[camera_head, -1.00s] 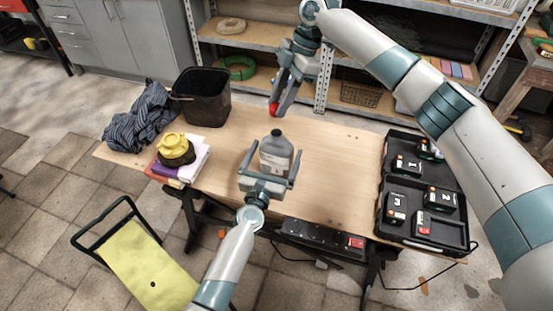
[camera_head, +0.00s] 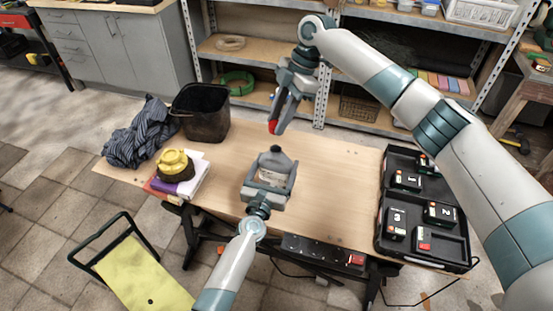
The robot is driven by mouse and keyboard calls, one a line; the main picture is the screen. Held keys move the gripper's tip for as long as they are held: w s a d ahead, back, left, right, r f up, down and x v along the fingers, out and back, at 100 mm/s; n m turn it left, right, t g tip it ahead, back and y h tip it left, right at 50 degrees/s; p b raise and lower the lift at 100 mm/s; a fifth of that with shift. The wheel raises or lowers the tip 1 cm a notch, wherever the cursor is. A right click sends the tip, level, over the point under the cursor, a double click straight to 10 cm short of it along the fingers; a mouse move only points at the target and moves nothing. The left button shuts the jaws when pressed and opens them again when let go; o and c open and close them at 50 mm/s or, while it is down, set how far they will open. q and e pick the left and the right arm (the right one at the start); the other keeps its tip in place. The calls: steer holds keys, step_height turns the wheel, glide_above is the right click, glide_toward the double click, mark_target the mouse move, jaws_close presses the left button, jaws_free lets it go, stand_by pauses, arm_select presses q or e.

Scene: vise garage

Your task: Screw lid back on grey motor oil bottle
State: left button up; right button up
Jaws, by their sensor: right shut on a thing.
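The grey motor oil bottle (camera_head: 272,163) stands upright near the middle of the wooden table, its dark neck without a lid. My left gripper (camera_head: 275,177) reaches in from the front, its fingers on both sides of the bottle and seemingly closed against it. The red lid (camera_head: 272,127) is at the tips of my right gripper (camera_head: 275,122), which is shut on it. The lid is a little above the bottle's neck in the picture, apart from it. The lower front of the bottle is hidden by my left gripper.
A black bin (camera_head: 201,115), a striped cloth (camera_head: 143,134) and books (camera_head: 190,178) with a yellow-topped item (camera_head: 174,163) are at the table's left. A black case (camera_head: 398,242) with several numbered blocks lies at the right. Table wood between bottle and case is clear.

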steer(key=shift+f, duration=2.35)
steer(key=shift+f, duration=0.1)
steer(key=shift+f, duration=0.8)
steer(key=shift+f, duration=0.5)
